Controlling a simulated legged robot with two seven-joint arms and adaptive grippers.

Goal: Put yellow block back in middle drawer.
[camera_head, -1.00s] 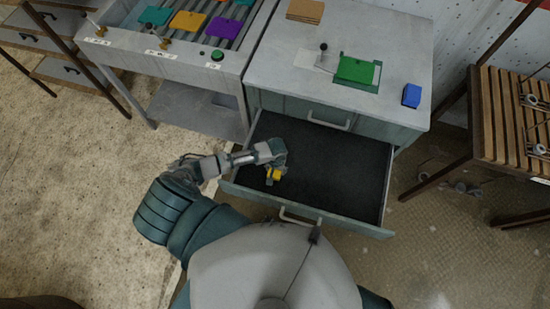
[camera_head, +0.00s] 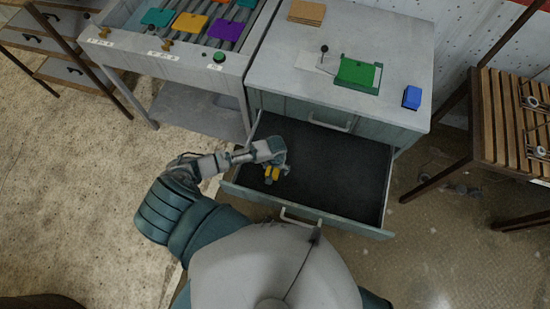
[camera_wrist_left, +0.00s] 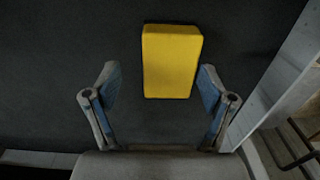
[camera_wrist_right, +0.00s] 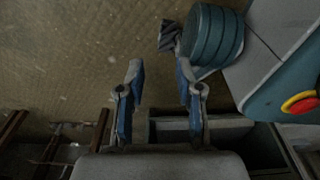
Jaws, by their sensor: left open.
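The yellow block (camera_wrist_left: 172,62) lies on the dark floor of the open drawer (camera_head: 345,180), towards its left end. My left gripper (camera_head: 273,172) is low inside the drawer, over the block. In the left wrist view, my left gripper (camera_wrist_left: 158,75) is open, with the block between and just beyond its fingertips, nearer the right finger. It does not grip the block. In the head view the gripper partly hides the block. The drawer sits below a closed drawer (camera_head: 300,113). My right gripper (camera_wrist_right: 160,68) is open and empty; it shows only in its own wrist view.
A roller table (camera_head: 205,60) with coloured plates stands at left, a slatted wooden rack (camera_head: 495,120) at right. The drawer's right part is empty.

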